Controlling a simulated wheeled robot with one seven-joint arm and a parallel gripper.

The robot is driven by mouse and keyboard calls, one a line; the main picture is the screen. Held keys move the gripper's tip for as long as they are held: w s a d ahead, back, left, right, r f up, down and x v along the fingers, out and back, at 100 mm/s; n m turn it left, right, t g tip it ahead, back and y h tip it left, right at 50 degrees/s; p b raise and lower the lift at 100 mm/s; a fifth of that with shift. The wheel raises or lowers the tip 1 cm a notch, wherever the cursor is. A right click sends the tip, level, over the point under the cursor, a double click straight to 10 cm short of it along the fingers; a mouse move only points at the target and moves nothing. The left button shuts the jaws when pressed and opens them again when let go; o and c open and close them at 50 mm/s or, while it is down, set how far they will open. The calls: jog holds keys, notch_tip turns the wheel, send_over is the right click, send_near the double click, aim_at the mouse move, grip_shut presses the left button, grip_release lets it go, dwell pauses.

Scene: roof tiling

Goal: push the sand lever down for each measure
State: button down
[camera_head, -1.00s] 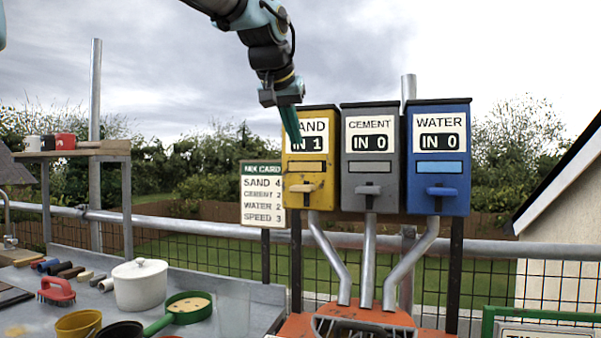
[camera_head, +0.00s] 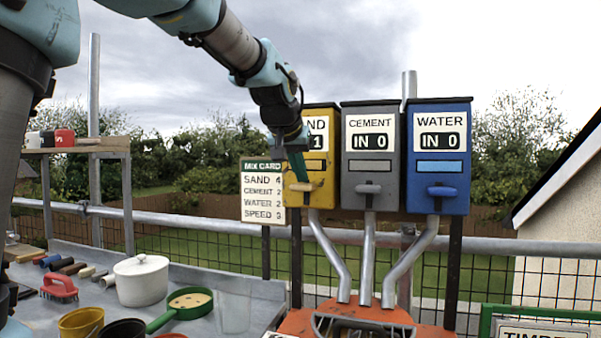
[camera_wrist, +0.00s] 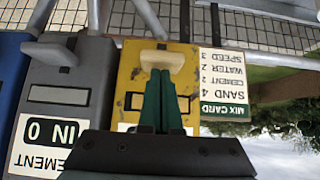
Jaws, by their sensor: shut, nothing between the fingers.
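The yellow sand box (camera_head: 320,150) hangs leftmost of three dispensers. Its counter is partly covered by my arm, with a 1 showing. Its pale sand lever (camera_head: 303,187) sticks out at the lower front, about level with the cement and water levers. My gripper (camera_head: 301,178) is shut and empty, its green fingers pointing down at the lever from above. In the wrist view the fingertips (camera_wrist: 161,72) meet the sand lever (camera_wrist: 163,60) or lie right by it; I cannot tell if they touch. The mix card (camera_head: 263,192) reads sand 4.
The grey cement box (camera_head: 370,150) and blue water box (camera_head: 438,155) stand close on the right, both reading IN 0. Pipes lead down to an orange mixer (camera_head: 345,320). A bench at left holds a white pot (camera_head: 141,281) and a green pan (camera_head: 187,305).

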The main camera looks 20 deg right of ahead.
aim_at(301, 188)
jog(key=shift+f, duration=0.1)
notch_tip(301, 188, down, 4)
jog(key=b, duration=0.3)
jog(key=shift+r, duration=0.2)
jog(key=shift+r+p, duration=0.1)
jog(key=shift+p, duration=0.2)
notch_tip(301, 188, up, 5)
jog(key=p, duration=0.4)
jog(key=b+v, duration=0.2)
jog(key=v, duration=0.7)
jog(key=shift+s+a+b, duration=0.2)
jog(key=shift+s+b, duration=0.05)
jog(key=shift+b, duration=0.05)
